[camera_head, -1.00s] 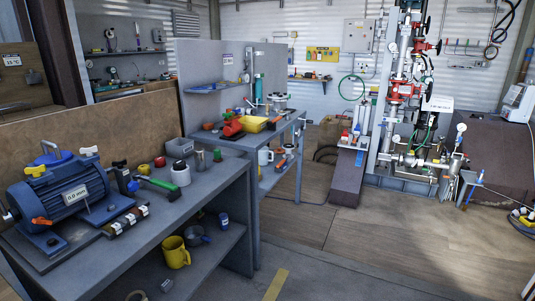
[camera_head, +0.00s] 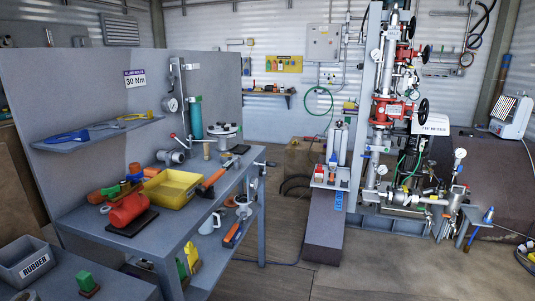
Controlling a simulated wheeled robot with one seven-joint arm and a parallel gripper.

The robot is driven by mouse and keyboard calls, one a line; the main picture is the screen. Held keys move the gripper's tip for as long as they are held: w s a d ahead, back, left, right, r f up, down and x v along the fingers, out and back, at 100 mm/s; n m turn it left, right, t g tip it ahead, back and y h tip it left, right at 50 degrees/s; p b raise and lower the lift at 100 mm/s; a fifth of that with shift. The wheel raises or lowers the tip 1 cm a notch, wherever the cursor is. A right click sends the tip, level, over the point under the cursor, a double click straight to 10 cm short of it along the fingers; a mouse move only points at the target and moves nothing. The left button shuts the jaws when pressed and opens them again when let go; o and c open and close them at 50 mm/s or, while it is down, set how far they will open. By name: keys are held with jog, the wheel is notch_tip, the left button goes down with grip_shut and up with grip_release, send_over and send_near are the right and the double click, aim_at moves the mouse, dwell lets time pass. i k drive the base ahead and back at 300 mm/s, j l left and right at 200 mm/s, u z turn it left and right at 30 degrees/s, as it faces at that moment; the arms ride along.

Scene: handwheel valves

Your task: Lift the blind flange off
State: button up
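I cannot tell for certain which part is the blind flange. A round grey flanged piece (camera_head: 224,130) sits at the far right end of the grey workbench (camera_head: 195,212), beside a teal cylinder (camera_head: 195,117); its details are too small to read. Another flanged grey part (camera_head: 243,205) is on the shelf below. The pipe rig (camera_head: 397,115) at the back right also carries flanged joints and red valves. My gripper is not in view.
On the workbench are a yellow tray (camera_head: 172,188), a red tool body (camera_head: 127,209) and an orange-handled tool (camera_head: 213,178). A grey bin marked RUBBER (camera_head: 31,262) is at the lower left. A dark ramp-like block (camera_head: 325,235) stands before the rig. Floor at lower right is clear.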

aim_at(217, 129)
jog(key=i+j+u, duration=0.25)
jog(key=i, duration=0.6)
jog(key=i+u, duration=0.25)
jog(key=i, duration=0.6)
jog(key=i+l+z, duration=0.1)
jog(key=i+l, duration=0.25)
jog(key=i, duration=0.15)
jog(key=i+l+z, duration=0.1)
jog(key=i+l, duration=0.15)
jog(key=i, duration=0.25)
jog(key=i+l+z, duration=0.1)
jog(key=i+l, duration=0.15)
jog(key=i, duration=0.25)
jog(key=i+l+z, duration=0.1)
jog(key=i+l, duration=0.15)
jog(key=i, duration=0.25)
